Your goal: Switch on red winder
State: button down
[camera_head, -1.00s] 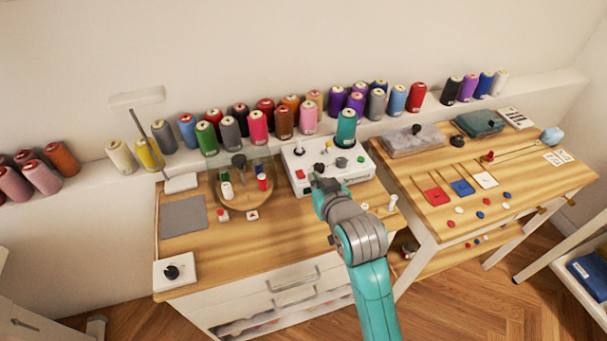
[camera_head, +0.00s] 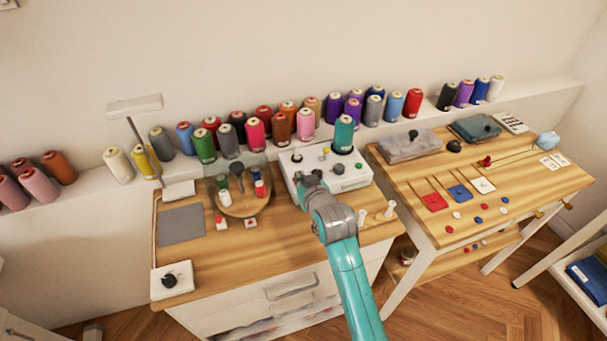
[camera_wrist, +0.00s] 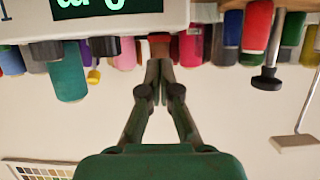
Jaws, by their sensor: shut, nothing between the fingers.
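A white winder machine (camera_head: 355,182) stands at the back right of the left wooden table. It carries a teal spool (camera_head: 344,134), a yellow knob (camera_head: 324,153) and dark knobs. No red switch can be made out on it now; my gripper covers its front left part. In the wrist view the picture is upside down, and the machine's white front (camera_wrist: 150,17) with green lit digits (camera_wrist: 95,5) is at the top. My gripper (camera_head: 307,181) is at the machine's front left. It is shut and empty, its fingertips (camera_wrist: 159,63) together; contact cannot be told.
Several thread spools (camera_head: 256,134) line the ledge behind. A round wooden stand (camera_head: 237,207) with small spools is left of the machine. A white box with a black knob (camera_head: 170,280) sits at the front left. The table's front middle is clear. Another table (camera_head: 420,172) stands right.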

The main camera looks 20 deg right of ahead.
jog(key=shift+f, duration=0.7)
jog(key=shift+s+f, duration=0.15)
jog(key=shift+f, duration=0.15)
jog(key=shift+r, duration=0.1)
jog(key=shift+r, duration=0.7)
jog(key=shift+r, duration=0.15)
